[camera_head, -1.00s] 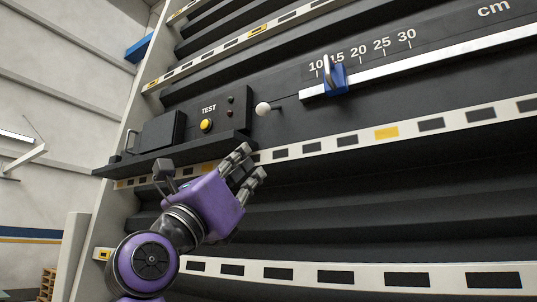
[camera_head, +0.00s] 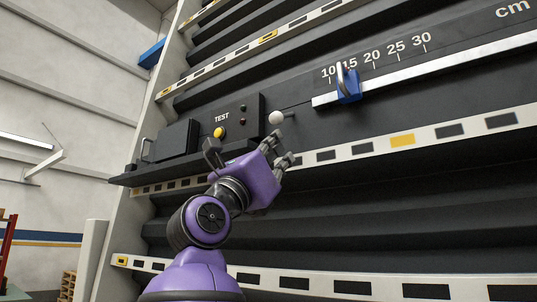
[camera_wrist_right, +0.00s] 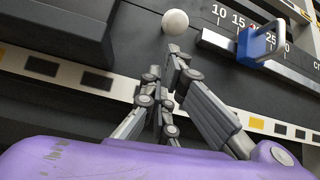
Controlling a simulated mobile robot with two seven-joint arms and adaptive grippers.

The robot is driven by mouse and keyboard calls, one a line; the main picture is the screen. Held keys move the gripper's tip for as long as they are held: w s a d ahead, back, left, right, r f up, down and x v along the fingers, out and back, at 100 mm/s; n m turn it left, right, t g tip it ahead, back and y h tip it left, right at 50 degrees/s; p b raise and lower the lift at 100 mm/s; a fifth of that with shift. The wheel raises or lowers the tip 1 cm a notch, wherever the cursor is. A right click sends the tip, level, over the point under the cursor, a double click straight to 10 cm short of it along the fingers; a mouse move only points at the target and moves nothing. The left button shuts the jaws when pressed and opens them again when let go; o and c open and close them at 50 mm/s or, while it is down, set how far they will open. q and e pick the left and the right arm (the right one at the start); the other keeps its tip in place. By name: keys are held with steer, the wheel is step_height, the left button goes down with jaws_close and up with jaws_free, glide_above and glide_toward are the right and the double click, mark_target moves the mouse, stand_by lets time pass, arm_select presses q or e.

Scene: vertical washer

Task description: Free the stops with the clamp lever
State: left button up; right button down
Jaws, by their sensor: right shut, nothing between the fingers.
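The clamp lever is a short rod with a white ball knob (camera_head: 276,117), sticking out of the black panel just right of the test box. The knob also shows at the top of the right wrist view (camera_wrist_right: 175,21). A blue stop (camera_head: 349,86) with a metal loop handle sits on the silver rail near the scale's 15 mark; it also shows in the right wrist view (camera_wrist_right: 256,48). My right gripper (camera_head: 278,147) is shut and empty, its fingertips just below the knob in the picture. Contact with the knob cannot be told. My left gripper is not in view.
A black box marked TEST with a yellow button (camera_head: 219,132) is left of the lever, above a dark ledge (camera_head: 126,179). The silver rail (camera_head: 440,69) runs right under the cm scale. A white slotted strip (camera_head: 362,149) runs below.

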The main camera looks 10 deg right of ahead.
steer(key=shift+x, duration=1.3)
steer(key=shift+a, duration=0.1)
